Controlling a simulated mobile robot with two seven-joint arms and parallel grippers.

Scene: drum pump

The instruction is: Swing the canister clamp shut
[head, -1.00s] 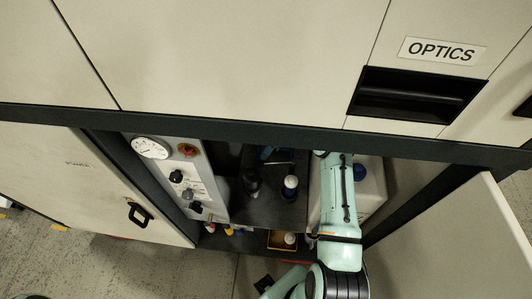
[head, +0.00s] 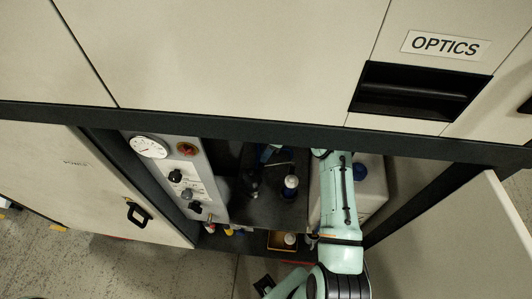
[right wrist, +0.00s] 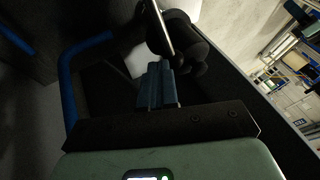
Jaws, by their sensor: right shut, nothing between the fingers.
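In the right wrist view my right gripper (right wrist: 158,70) is shut and empty. Its bluish fingers point at a thin metal bar (right wrist: 160,28) and dark rounded parts (right wrist: 186,48). These may belong to the clamp, but I cannot tell, nor whether the fingers touch them. My left gripper is not seen.
The dark beam (head: 240,131) crosses above the bay. A panel with a gauge (head: 149,147) and knobs stands at the left. Open doors flank the bay. A blue tube (right wrist: 68,80) shows in the wrist view.

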